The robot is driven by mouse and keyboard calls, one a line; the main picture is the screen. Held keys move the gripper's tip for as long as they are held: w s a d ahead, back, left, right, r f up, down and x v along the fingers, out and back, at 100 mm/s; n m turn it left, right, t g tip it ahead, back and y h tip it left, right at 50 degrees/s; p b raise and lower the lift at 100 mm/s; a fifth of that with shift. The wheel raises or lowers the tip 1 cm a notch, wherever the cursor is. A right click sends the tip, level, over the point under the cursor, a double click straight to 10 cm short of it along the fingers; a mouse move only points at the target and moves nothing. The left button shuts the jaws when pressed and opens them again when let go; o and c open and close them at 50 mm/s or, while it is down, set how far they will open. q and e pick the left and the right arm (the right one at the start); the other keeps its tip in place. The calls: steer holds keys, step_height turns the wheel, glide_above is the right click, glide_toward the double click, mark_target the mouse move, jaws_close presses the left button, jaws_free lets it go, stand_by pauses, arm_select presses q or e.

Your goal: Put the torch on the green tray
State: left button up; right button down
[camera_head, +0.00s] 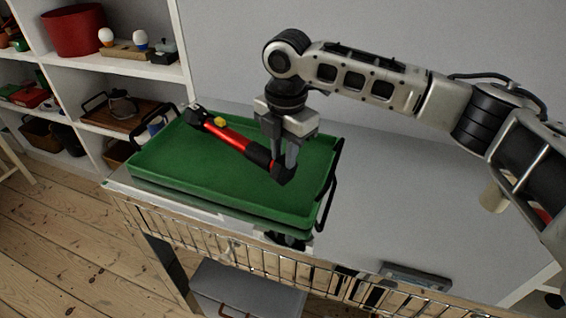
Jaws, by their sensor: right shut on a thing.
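The green tray (205,180) lies on the white table top, with a dark handle at each end. The torch (228,136) is red and black with a yellow spot near its upper left end. It lies slanted across the tray area, over the green surface. My right gripper (285,160) comes down from above and is shut on the torch's lower right end. I cannot tell whether the torch touches the tray floor or hangs slightly above it. My left gripper is not in view.
White shelves (120,66) with a red pot (73,30), egg cups and a wooden tray (125,117) stand at left. A grey box (245,290) sits below.

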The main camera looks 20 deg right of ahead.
mark_target(283, 164)
step_height(283, 164, down, 3)
steer(key=shift+w+f, duration=0.1)
steer(key=shift+f, duration=0.05)
steer(key=c, duration=1.3)
jaws_free()
steer(key=shift+o, duration=0.2)
step_height(283, 164, up, 12)
steer(key=shift+s, duration=0.2)
